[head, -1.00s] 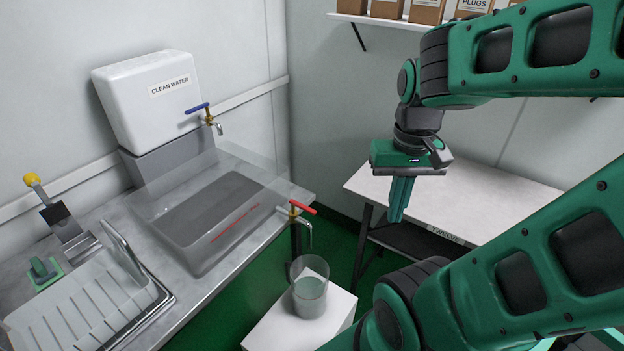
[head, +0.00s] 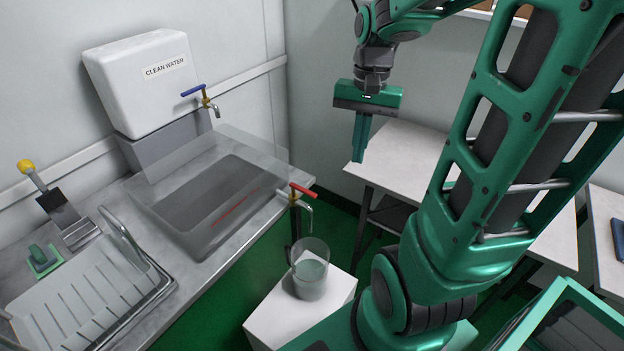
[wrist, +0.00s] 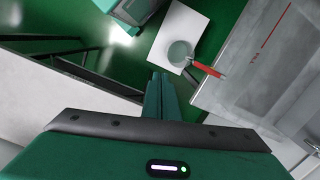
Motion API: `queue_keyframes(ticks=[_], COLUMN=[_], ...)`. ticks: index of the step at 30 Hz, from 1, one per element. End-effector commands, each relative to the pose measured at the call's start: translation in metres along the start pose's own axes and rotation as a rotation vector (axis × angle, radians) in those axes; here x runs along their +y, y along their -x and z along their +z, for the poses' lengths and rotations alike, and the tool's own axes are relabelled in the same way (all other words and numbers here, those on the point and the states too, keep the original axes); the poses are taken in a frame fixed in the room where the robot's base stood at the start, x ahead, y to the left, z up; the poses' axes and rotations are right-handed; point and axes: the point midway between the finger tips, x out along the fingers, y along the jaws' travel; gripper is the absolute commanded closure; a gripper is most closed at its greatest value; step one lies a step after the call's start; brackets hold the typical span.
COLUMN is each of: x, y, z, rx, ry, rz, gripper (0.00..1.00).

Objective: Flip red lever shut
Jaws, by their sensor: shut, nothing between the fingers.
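The red lever (head: 303,190) sits on a brass tap at the front right corner of the clear basin (head: 180,222). It points outward to the right, and the tap's spout hangs over a clear jar (head: 310,273) holding some liquid. My gripper (head: 360,160) is shut and empty, pointing down, above and to the right of the lever and apart from it. In the wrist view the red lever (wrist: 207,69) lies ahead and right of my closed fingertips (wrist: 160,76), with the jar (wrist: 180,54) beside it.
The jar stands on a white stand (head: 270,318). A white water tank (head: 140,80) with a blue-lever tap (head: 194,91) is behind the basin. A dish rack (head: 80,300) is at left. A white table (head: 400,150) stands behind my arm.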

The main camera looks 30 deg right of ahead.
Motion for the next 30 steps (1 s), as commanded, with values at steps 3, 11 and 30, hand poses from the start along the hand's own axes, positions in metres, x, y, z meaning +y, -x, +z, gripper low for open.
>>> queue_keyframes(ticks=[3,11,30], x=[-0.031,-0.075,-0.087], y=[-0.007,-0.022,-0.033], z=[-0.030,-0.070,-0.075], rx=[-0.048,-0.128,-0.148], ry=[-0.100,-0.255,-0.290], rz=[-0.010,-0.033,-0.038], gripper=[1.00,1.00,1.00])
